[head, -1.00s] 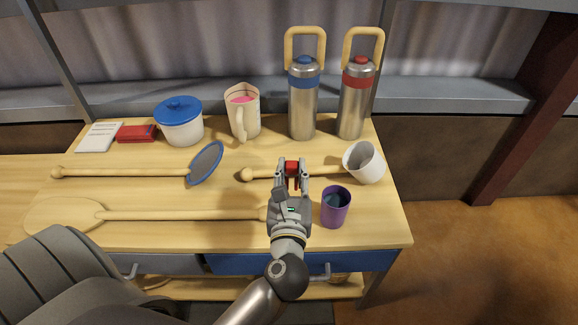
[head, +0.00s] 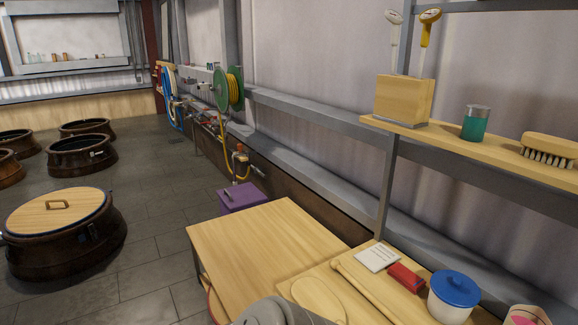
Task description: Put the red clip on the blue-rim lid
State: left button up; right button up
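No red clip shows in the present head view. A white pot (head: 449,309) with a solid blue lid (head: 456,288) stands on the worktable at lower right. Neither gripper is in view; a grey part of mine shows at the bottom edge.
Several other sunken jars, one of them (head: 82,153) farther back, stand in the tiled floor. A purple box (head: 243,197) sits behind the bare wooden table (head: 265,245). A red object (head: 406,278) and white card (head: 377,257) lie by the pot. A shelf (head: 480,155) juts out at right.

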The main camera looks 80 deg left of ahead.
aim_at(29, 214)
jog(key=u, duration=1.55)
jog(key=j+u, duration=0.4)
jog(key=i+j+u, duration=0.1)
jog(key=j+u, duration=0.25)
jog(key=i+j+u, duration=0.1)
jog(key=j+u, duration=0.3)
jog(key=i+j+u, duration=0.2)
jog(key=j+u, duration=0.15)
jog(key=i+j+u, duration=0.25)
jog(key=u, duration=0.15)
jog(key=i+j+u, duration=0.6)
jog(key=u, duration=0.15)
jog(key=i+j+u, duration=0.1)
jog(key=i+u, duration=0.25)
jog(key=i+j, duration=0.1)
jog(key=i, duration=1.6)
jog(key=i+j+z, duration=0.15)
jog(key=i+z, duration=0.35)
jog(key=i+j+z, duration=0.8)
jog(key=z, duration=0.15)
jog(key=i, duration=0.1)
